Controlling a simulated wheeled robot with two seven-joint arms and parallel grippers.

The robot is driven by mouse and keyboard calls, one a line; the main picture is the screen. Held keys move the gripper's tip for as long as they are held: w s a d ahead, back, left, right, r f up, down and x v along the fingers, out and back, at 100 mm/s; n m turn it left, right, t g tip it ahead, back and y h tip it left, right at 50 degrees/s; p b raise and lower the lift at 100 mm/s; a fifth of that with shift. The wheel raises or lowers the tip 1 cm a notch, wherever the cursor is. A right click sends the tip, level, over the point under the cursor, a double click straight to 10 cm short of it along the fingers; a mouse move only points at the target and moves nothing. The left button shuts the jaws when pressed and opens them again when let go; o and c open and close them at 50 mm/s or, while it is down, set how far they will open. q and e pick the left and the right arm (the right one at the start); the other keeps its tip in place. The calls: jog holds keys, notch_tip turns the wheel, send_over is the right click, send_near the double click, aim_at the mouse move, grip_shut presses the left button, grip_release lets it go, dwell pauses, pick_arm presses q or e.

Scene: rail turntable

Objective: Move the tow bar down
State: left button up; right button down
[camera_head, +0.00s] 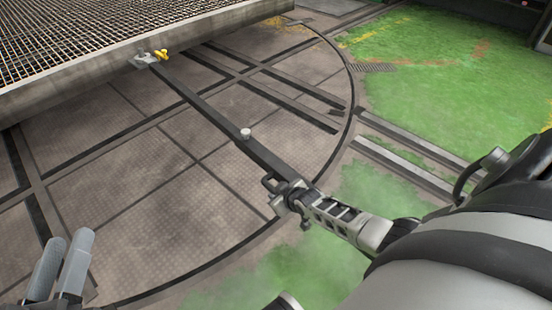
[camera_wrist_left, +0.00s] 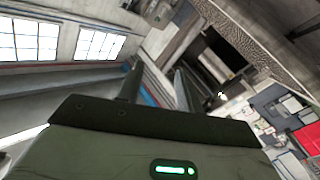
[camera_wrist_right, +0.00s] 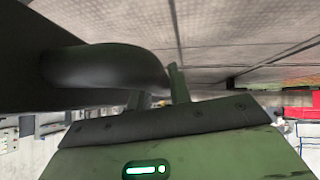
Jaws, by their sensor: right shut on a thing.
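The tow bar (camera_head: 200,105) is a long dark bar. It runs diagonally from a bracket at the edge of a grated platform (camera_head: 110,68) to my right gripper. A small pale knob (camera_head: 245,132) shows along its length. My right gripper (camera_head: 283,196) is shut on the near end of the tow bar, by its handle. In the right wrist view the dark curved handle (camera_wrist_right: 105,66) fills the upper left, close to the fingers, which partly hide behind it. My left gripper (camera_head: 62,262) is open and empty at the lower left, away from the bar.
The round turntable floor (camera_head: 140,200) has dark rails and grooves across it. Green-painted ground (camera_head: 440,100) lies beyond its rim at the right. A yellow piece (camera_head: 161,55) sits beside the bar's far end. The left wrist view shows windows (camera_wrist_left: 60,40) and walls.

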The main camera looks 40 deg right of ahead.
jog(key=shift+a, duration=0.1)
jog(key=c, duration=1.3)
grip_release()
jog(key=shift+s+r, duration=0.15)
jog(key=p+v, duration=0.2)
jog(key=shift+r+p, duration=0.3)
jog(key=shift+p, duration=0.05)
pick_arm(q)
notch_tip(320, 180, down, 6)
jog(key=s+a+m+g+y+p, duration=0.1)
jog(key=a+g+y+p, duration=0.1)
jog(key=p, duration=0.6)
jog(key=shift+s+g+y, duration=0.3)
jog(key=shift+g+y, duration=0.6)
jog(key=shift+g, duration=0.3)
pick_arm(e)
jog(key=v, duration=1.3)
jog(key=shift+s, duration=0.2)
pick_arm(q)
jog(key=shift+r, duration=0.1)
pick_arm(e)
jog(key=shift+f, duration=0.1)
